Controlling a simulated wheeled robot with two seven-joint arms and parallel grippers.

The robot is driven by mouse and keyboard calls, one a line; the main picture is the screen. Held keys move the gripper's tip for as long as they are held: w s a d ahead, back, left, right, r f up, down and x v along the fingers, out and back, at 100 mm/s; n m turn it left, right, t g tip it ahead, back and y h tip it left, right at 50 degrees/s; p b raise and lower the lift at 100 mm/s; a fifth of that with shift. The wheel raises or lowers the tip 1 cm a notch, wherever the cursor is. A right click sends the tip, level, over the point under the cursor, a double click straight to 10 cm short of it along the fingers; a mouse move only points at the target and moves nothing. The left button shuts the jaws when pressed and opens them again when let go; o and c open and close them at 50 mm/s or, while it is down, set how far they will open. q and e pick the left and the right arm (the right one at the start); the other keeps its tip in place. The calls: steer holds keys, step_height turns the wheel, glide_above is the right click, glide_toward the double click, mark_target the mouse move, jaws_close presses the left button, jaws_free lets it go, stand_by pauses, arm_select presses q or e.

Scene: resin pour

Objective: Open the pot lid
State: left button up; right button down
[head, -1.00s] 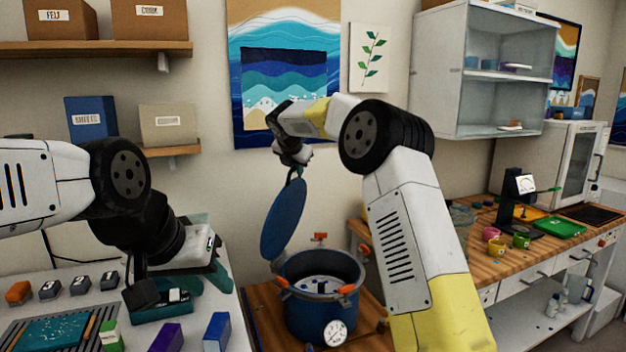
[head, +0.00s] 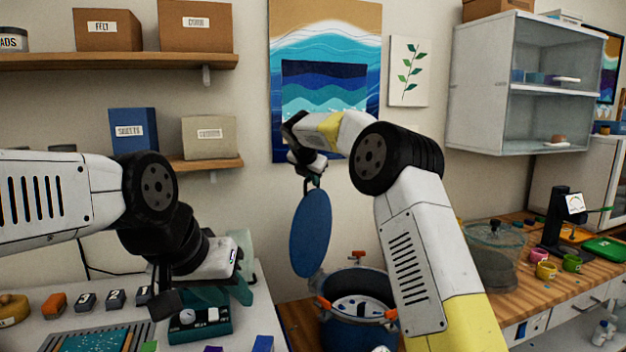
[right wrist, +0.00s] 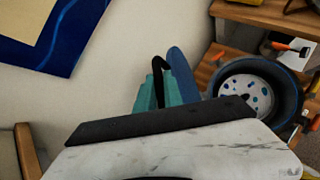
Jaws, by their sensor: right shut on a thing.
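The pot (head: 360,328) is dark blue with orange clamps and stands open on a wooden surface in the head view. Small items lie on a pale disc inside it. The round blue lid (head: 311,233) hangs on edge above the pot's left side, apart from it. My right gripper (head: 312,182) is shut on the lid at its top. In the right wrist view, the teal fingers (right wrist: 160,92) hold a black handle beside the lid (right wrist: 183,74), and the pot (right wrist: 290,93) is to the right. My left gripper (head: 165,295) is over the left table; its fingers are not clear.
A teal device with a gauge (head: 200,322) sits on the left table near my left gripper. Shelves with boxes (head: 108,30) and a wall cabinet (head: 480,90) are behind. The right wooden counter holds a clear container (head: 495,255) and small cups (head: 546,270).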

steer(key=c, duration=1.5)
jaws_free()
steer(key=shift+v, duration=3.85)
steer(key=s+d+m+g, duration=0.1)
steer(key=s+d+m, duration=0.4)
steer(key=s, duration=0.3)
steer(key=s+d+m+y, duration=0.1)
steer(key=s+d+m, duration=0.3)
steer(key=s, duration=0.4)
steer(key=s+d+m+g, duration=0.1)
steer(key=s+d+m, duration=0.4)
steer(key=s, duration=0.2)
steer(key=s+d+f+m+y, duration=0.1)
steer(key=s+f+m, duration=0.2)
steer(key=s+m, duration=0.2)
steer(key=s+d+f+m, duration=0.1)
steer(key=s+f+m, duration=0.3)
steer(key=s, duration=0.6)
steer(key=s+d+f+m+g+y, duration=0.1)
steer(key=s+f+m, duration=0.3)
steer(key=s+m, duration=0.2)
steer(key=shift+s+d+f+y, duration=0.1)
steer(key=shift+s+d+y, duration=0.05)
steer(key=shift+s, duration=0.25)
steer(key=shift+s+d+f+y, duration=0.1)
steer(key=shift+s+y, duration=0.05)
steer(key=shift+s, duration=0.3)
